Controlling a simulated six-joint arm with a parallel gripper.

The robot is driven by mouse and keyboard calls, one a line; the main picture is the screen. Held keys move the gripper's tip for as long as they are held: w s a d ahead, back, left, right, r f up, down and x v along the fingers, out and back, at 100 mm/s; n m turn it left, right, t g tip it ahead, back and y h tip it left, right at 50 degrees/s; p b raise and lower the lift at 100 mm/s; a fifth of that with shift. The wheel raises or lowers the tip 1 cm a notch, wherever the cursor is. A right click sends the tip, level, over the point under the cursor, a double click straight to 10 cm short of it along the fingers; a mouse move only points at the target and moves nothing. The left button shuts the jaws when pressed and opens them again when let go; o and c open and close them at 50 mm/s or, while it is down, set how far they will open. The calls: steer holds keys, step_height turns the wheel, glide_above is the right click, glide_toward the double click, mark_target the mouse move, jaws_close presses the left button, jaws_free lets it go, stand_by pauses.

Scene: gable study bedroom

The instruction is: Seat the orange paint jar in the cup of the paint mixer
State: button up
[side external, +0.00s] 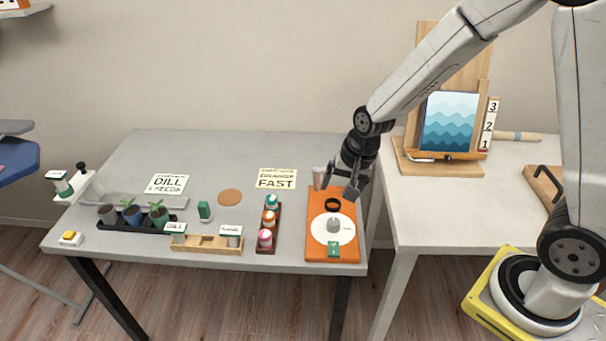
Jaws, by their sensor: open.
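The orange paint jar (268,218), with a white lid, stands in a dark narrow rack (262,250), between a teal jar (272,201) and a pink jar (265,238). The paint mixer (316,252) has an orange base to the right of the rack, near the table's right edge. It carries a white disc (343,236) with a grey round piece in the middle and a black ring (332,205) behind it; I cannot tell surely which is the cup. My gripper (337,188) is open and empty above the far part of the mixer, apart from the jars.
A wooden tray (206,246), a green item (204,211), a brown round coaster (230,196) and potted plants in a black tray (135,226) stand left of the rack. Two signs lie behind. A second table (470,205) with an easel stands right. The table's back middle is clear.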

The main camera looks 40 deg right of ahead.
steer(key=w+a+f+m+y, duration=0.1)
steer(key=w+a+f+m, duration=0.2)
steer(key=w+f+m, duration=0.6)
steer(key=m+t, duration=0.1)
steer(key=m, duration=1)
glide_above(270, 215)
steer(key=s+d, duration=0.1)
steer(key=s, duration=0.1)
step_height(270, 215, down, 5)
steer(key=shift+w+a+f+y, duration=0.1)
steer(key=shift+w+f+y, duration=0.05)
steer(key=shift+f, duration=0.5)
steer(key=shift+w+f+y, duration=0.15)
steer(key=shift+f, duration=0.5)
steer(key=shift+f, duration=0.1)
steer(key=shift+x, duration=2.45)
steer(key=shift+w, duration=0.1)
jaws_close()
